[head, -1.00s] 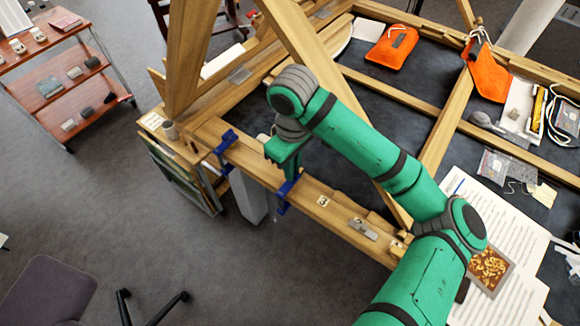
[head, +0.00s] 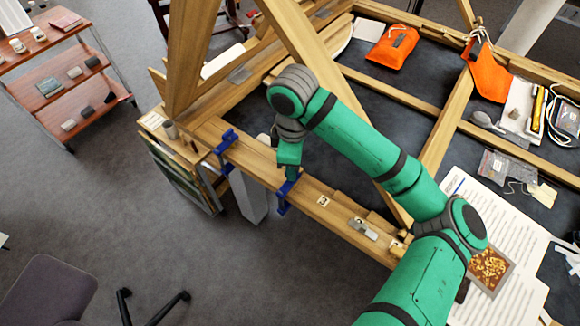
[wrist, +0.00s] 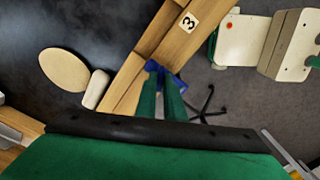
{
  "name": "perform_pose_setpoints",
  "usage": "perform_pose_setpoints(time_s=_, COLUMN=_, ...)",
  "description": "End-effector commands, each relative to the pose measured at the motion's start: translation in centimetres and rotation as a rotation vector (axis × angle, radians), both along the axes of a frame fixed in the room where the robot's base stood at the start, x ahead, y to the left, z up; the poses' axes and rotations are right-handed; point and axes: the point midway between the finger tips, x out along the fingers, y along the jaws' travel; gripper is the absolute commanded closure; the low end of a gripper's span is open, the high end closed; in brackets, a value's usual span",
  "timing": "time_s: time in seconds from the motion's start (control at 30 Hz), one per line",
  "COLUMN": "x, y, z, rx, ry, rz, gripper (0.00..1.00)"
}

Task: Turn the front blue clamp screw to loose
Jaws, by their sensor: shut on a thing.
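Two blue clamps sit on the long wooden beam (head: 335,222) in the head view. One clamp (head: 224,146) is farther up and to the left. The other, lower blue clamp (head: 284,196) is nearer the middle of the beam, and my gripper (head: 291,176) reaches down to it. In the wrist view the two green fingers of my gripper (wrist: 160,92) close in on the top of this blue clamp (wrist: 157,67) at the beam's edge. My gripper is shut on its screw. The fingers hide most of the screw, so its exact angle cannot be told.
A label marked 3 (head: 323,201) and a small metal piece (head: 363,229) lie on the beam to the right. Slanted wooden posts (head: 300,45) rise behind my arm. Orange pouches (head: 392,46) and papers lie farther right. Open floor is in front of the beam.

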Motion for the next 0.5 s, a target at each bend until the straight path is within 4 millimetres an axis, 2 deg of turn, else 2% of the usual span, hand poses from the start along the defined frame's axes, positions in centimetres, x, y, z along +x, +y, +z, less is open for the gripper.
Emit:
perform_pose_setpoints(time_s=0.37, x=0.28, y=-0.38, z=0.09, rx=-0.006, ry=-0.006, rz=-0.006, gripper=1.0)
perform_pose_setpoints(time_s=0.4, x=0.27, y=-0.38, z=0.09, rx=-0.006, ry=-0.005, rz=-0.006, gripper=0.87)
perform_pose_setpoints(time_s=0.47, x=0.25, y=-0.35, z=0.08, rx=-0.006, ry=-0.005, rz=-0.006, gripper=0.73)
perform_pose_setpoints(time_s=0.5, x=0.23, y=-0.31, z=0.07, rx=-0.005, ry=-0.004, rz=-0.005, gripper=0.73)
